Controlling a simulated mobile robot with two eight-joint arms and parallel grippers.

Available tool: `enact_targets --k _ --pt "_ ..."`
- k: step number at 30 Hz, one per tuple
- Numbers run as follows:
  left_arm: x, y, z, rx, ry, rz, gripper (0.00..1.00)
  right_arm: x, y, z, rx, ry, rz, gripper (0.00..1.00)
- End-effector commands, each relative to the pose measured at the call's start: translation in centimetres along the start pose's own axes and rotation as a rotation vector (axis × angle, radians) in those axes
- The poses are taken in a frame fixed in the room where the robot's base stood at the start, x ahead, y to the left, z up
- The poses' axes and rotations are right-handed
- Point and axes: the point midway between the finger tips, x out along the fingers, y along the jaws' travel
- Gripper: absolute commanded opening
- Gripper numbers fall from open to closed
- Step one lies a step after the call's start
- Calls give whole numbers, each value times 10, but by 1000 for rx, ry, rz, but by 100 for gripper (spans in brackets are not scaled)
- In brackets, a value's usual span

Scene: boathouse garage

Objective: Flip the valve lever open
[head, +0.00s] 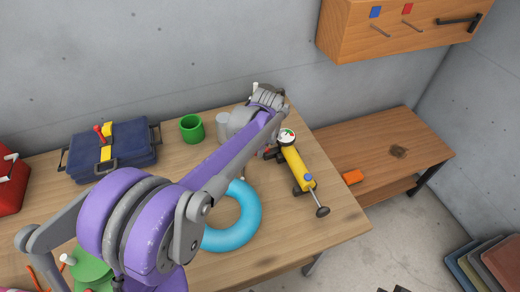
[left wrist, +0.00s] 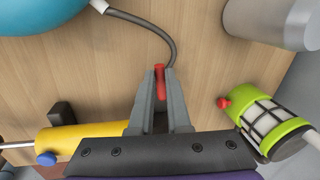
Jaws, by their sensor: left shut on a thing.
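A small red lever (left wrist: 160,82) sits at the end of a dark hose (left wrist: 150,22) in the left wrist view. My left gripper (left wrist: 160,72) points down over the wooden bench and is shut on the red lever, one finger on each side. The hose curves up and left to a pale fitting at the blue ring (left wrist: 45,15). In the head view my own arm mostly hides the fingers and lever. My right gripper is out of view.
The blue ring (head: 253,213) lies flat on the bench (head: 320,228). The bench's front right is clear.

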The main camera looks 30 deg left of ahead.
Motion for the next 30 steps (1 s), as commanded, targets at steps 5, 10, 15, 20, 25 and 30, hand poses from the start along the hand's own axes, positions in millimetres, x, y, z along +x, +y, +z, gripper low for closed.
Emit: enact_targets --k 5,10,15,20,25,30 --pt "0 -2 0 52 11 -1 0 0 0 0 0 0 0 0" --pt "0 -2 0 52 11 -1 0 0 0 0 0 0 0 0" --pt "0 -2 0 51 10 -1 35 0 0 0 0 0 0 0" --pt "0 -2 0 51 10 -1 46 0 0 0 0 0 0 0" --pt "0 -2 0 50 10 0 46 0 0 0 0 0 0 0" --pt "-13 -2 0 51 10 -1 46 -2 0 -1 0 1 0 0"
